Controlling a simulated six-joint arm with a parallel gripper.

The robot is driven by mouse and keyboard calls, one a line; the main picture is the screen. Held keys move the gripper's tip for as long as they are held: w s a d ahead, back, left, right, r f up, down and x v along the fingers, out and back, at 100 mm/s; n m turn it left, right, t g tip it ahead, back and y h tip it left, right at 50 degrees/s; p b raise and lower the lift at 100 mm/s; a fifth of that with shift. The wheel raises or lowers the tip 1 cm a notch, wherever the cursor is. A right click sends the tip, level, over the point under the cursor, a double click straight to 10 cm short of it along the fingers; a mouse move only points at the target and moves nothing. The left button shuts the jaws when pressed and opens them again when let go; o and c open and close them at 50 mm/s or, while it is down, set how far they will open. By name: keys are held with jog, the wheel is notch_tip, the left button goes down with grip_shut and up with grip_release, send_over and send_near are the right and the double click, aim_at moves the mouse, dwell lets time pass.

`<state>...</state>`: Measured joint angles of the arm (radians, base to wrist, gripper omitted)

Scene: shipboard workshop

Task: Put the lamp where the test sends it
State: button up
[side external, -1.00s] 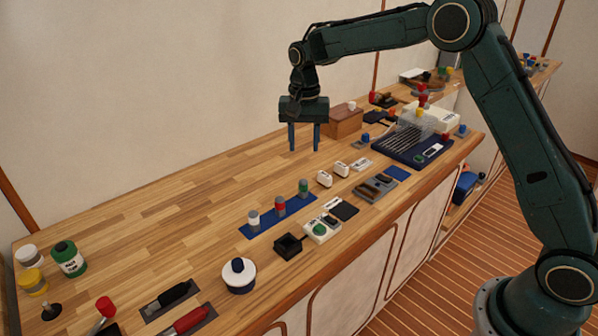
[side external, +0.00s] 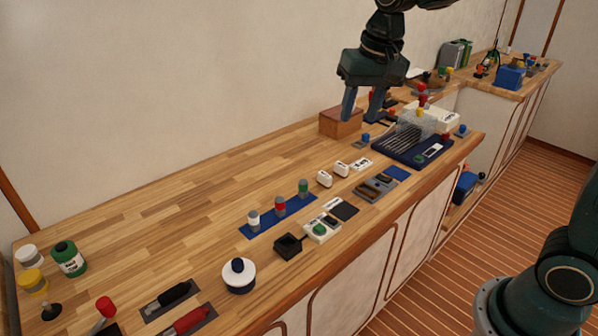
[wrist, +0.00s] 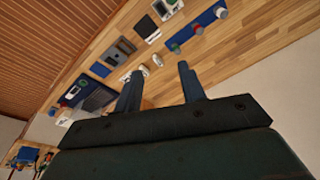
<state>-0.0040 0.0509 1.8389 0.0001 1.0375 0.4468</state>
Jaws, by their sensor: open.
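I cannot tell for certain which thing is the lamp. A blue strip (side external: 266,222) bears three small grey cylinders: one white-topped (side external: 254,219), one red-banded (side external: 280,206), one green-topped (side external: 303,188). A white device with a green round part (side external: 320,230), perhaps a tester, stands in front of it, beside a black square holder (side external: 288,246) and a dark pad (side external: 343,209). My gripper (side external: 361,112) is open and empty above the bench, near the wooden box; its fingers also show in the wrist view (wrist: 160,72). The strip shows in the wrist view (wrist: 207,20).
A wooden box (side external: 341,122) and a blue rack tray (side external: 413,150) stand farther right. The back left bench is clear.

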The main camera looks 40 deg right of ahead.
jog(key=s+f+n+t, duration=0.1)
jog(key=s+n+t, duration=0.2)
jog(key=s, duration=1.9)
jog(key=shift+f+n, duration=0.2)
jog(key=shift+n, duration=0.8)
jog(key=shift+w+d, duration=0.1)
